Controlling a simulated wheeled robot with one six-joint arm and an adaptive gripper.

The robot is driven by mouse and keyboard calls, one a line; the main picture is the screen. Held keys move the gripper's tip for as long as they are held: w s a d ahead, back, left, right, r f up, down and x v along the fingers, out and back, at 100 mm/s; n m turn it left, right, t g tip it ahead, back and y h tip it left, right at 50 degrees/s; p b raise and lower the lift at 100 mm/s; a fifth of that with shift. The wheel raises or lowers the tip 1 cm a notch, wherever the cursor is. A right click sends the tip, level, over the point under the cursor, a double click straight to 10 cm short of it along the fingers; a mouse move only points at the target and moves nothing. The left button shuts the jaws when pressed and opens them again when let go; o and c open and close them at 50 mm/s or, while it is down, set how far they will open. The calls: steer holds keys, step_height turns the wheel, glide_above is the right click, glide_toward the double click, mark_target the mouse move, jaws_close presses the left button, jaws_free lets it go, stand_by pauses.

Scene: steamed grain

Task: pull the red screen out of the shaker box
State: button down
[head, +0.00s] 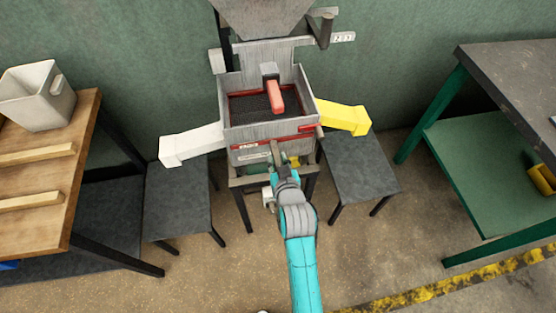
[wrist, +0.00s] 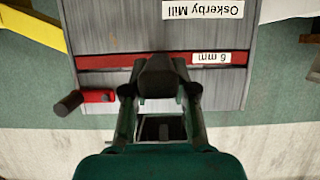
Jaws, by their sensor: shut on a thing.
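The shaker box (head: 244,128) is a grey box, open at the top, standing on a dark frame. The red screen shows as a dark mesh with red edges (head: 238,94) inside the box. Its red front strip (head: 248,146) runs across the box's front wall. In the wrist view the strip (wrist: 105,62) carries a "6 mm" label. My gripper (head: 275,152) is at the middle of the front strip, shut on the screen's front.
A red lever (wrist: 97,97) with a dark knob sits beside the box front. A white spout (head: 192,143) and a yellow spout (head: 343,115) stick out either side, above dark stools. Floor before the box is clear.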

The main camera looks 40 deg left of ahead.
steer(key=shift+d+r, duration=0.1)
steer(key=shift+r, duration=0.1)
steer(key=s+d, duration=0.6)
steer(key=d, duration=0.1)
steer(key=shift+s+d, duration=0.2)
stand_by(1.1)
steer(key=s+d, duration=0.6)
steer(key=d, duration=0.1)
steer(key=shift+s+d, duration=0.25)
steer(key=shift+d, duration=0.05)
stand_by(1.0)
steer(key=s+d, duration=0.5)
steer(key=d, duration=0.1)
stand_by(1.2)
steer(key=shift+s+r, duration=0.1)
steer(key=shift+s+d, duration=1.3)
steer(key=shift+d, duration=0.25)
